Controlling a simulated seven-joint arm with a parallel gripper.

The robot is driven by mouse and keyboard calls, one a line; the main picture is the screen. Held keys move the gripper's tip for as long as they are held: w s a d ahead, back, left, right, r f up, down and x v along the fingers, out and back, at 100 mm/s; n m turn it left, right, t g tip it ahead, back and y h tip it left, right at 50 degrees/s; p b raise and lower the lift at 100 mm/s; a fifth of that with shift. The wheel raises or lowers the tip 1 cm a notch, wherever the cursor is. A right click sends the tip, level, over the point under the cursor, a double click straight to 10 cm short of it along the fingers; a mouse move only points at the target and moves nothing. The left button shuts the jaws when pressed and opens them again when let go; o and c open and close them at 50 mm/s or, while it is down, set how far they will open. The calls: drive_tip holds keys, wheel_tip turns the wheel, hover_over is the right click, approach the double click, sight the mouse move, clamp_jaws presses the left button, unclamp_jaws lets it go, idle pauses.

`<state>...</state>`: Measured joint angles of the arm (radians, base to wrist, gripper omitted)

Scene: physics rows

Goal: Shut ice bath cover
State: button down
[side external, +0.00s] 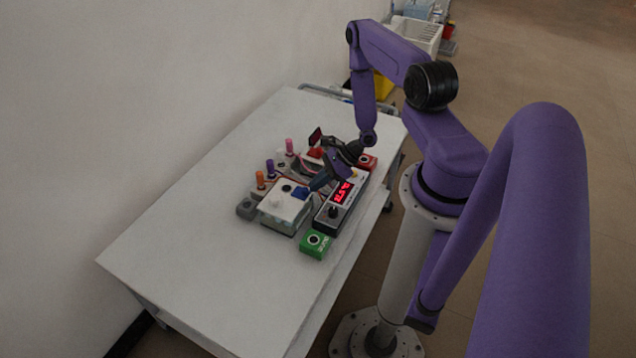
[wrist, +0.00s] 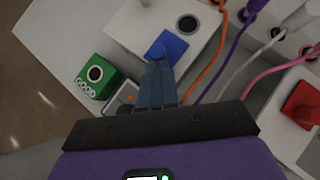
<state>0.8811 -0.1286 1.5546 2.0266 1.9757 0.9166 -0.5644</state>
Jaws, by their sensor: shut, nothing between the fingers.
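The ice bath appears to be the white box (side external: 283,222) on the table, with a flat white cover (side external: 284,203) and a pale knob on top. The white cover also shows in the wrist view (wrist: 125,28), with a dark round spot and a blue block (wrist: 175,44) at its edge. The cover looks level on the box; I cannot tell whether it is fully seated. My gripper (side external: 309,189) is shut and empty, its fingertips at the blue block. In the wrist view the fingers (wrist: 158,66) overlap the block's lower edge; contact is unclear.
A black instrument with a red display (side external: 343,196) stands close right of the box. A green block (side external: 316,244) sits in front, a red block (side external: 367,162) behind. The table's front left is clear.

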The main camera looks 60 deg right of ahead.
drive_tip(key=shift+w, duration=2.75)
drive_tip(key=s+d+f+v, duration=0.1)
drive_tip(key=f+v, duration=0.1)
drive_tip(key=v, duration=1.1)
drive_tip(key=w+a+r+n+g, duration=0.1)
drive_tip(key=a+r+n+g, duration=0.8)
drive_tip(key=a+r+n, duration=0.9)
drive_tip(key=s+a+r+n+t+h, duration=0.1)
drive_tip(key=s+a+r+n+h, duration=0.2)
drive_tip(key=s+n, duration=0.5)
drive_tip(key=s+a+r+n+t+h, duration=0.1)
drive_tip(key=s+a+r+n+h, duration=0.2)
drive_tip(key=n, duration=1)
drive_tip(key=shift+s+a+r+n+t, duration=0.3)
drive_tip(key=shift+s+a+r, duration=1.15)
drive_tip(key=shift+s+r, duration=1.15)
